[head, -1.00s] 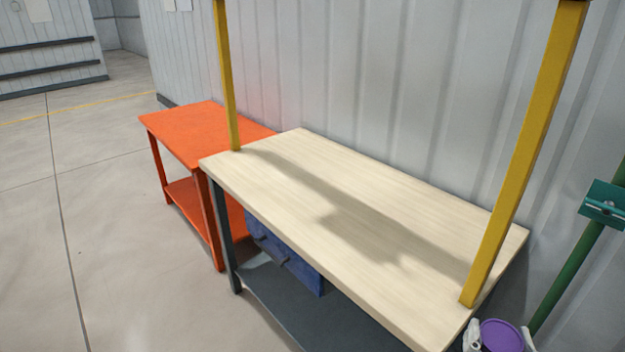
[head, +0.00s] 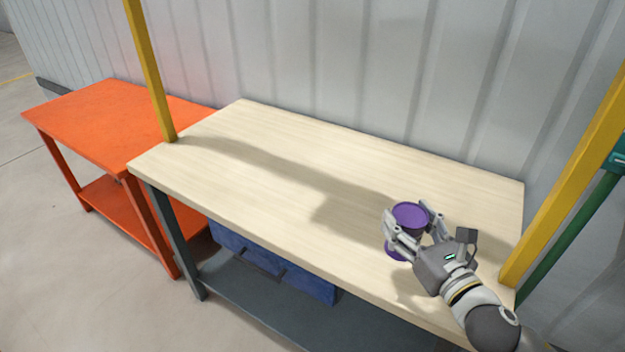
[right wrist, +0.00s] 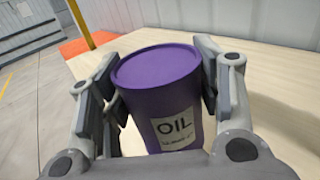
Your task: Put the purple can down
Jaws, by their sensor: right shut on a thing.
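The purple can (head: 409,213) is at the right part of the light wooden workbench (head: 300,150) in the head view. My right gripper (head: 413,222) is shut on the can, with a finger on each side. In the right wrist view the can (right wrist: 162,85) shows a flat purple lid and a white label reading "OIL", held between the fingers (right wrist: 160,90). The can looks close to upright. I cannot tell for sure whether its bottom touches the bench top. My left gripper is in neither view.
Yellow posts (head: 150,70) rise at the left and right of the bench. An orange table (head: 110,120) stands to the left. A blue box (head: 270,262) sits on the shelf below. A corrugated wall is behind. The bench top left of the can is clear.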

